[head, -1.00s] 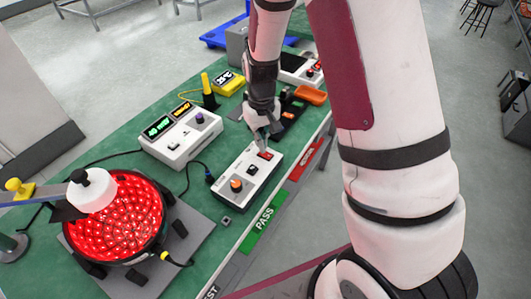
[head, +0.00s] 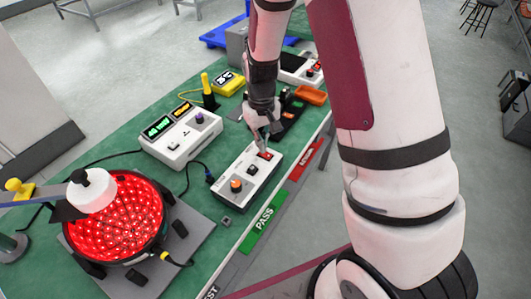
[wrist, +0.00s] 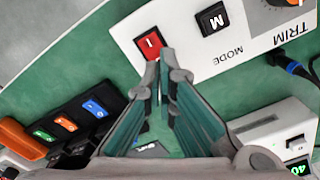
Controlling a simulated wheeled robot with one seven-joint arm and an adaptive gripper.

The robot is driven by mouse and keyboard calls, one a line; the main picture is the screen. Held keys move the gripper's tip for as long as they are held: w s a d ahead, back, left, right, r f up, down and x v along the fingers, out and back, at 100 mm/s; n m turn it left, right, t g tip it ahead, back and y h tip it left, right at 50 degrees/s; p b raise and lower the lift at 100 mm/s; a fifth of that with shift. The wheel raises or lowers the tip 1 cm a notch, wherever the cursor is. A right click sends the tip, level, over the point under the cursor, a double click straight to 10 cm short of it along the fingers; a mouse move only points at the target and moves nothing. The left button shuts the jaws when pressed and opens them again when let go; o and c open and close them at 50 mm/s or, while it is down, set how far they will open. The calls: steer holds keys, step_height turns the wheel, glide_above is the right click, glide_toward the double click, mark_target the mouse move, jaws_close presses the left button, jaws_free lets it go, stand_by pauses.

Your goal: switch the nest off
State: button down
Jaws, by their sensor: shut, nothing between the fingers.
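A white control box (head: 247,176) lies on the green bench top, with an orange knob, a dark button and a red rocker switch (head: 265,155). In the wrist view the red switch (wrist: 150,44) bears a white "I" mark, beside the "M" MODE button (wrist: 212,19). My gripper (head: 263,150) is shut and empty, pointing down at the switch end of the box. In the wrist view its fingertips (wrist: 166,68) are at the edge of the red switch; I cannot tell whether they touch it. The round lamp (head: 115,218) at the left glows red on a grey plate.
A white instrument (head: 181,135) with lit green and orange displays stands behind the box. A yellow unit (head: 229,83) and an orange-handled black device (head: 312,96) lie farther back. Cables run across the bench. PASS (head: 264,219) and red labels mark its front edge.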

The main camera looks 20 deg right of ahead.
steer(key=shift+f+b, duration=0.6)
steer(key=shift+f, duration=0.55)
stand_by(0.5)
steer(key=shift+r, duration=0.15)
steer(key=shift+r+p, duration=2)
steer(key=shift+r, duration=1.4)
steer(key=shift+r, duration=0.2)
steer(key=s+r+t, duration=0.1)
steer(key=s+r, duration=0.3)
steer(key=r, duration=0.7)
steer(key=s+r+t, duration=0.2)
steer(key=s+r, duration=0.5)
steer(key=s, duration=0.3)
steer(key=s+r+m+t, duration=0.1)
steer(key=s+r, duration=0.5)
steer(key=s, duration=0.5)
steer(key=shift+s+d+r+t, duration=0.15)
steer(key=shift+d+r+t, duration=0.05)
steer(key=shift+r+t, duration=0.2)
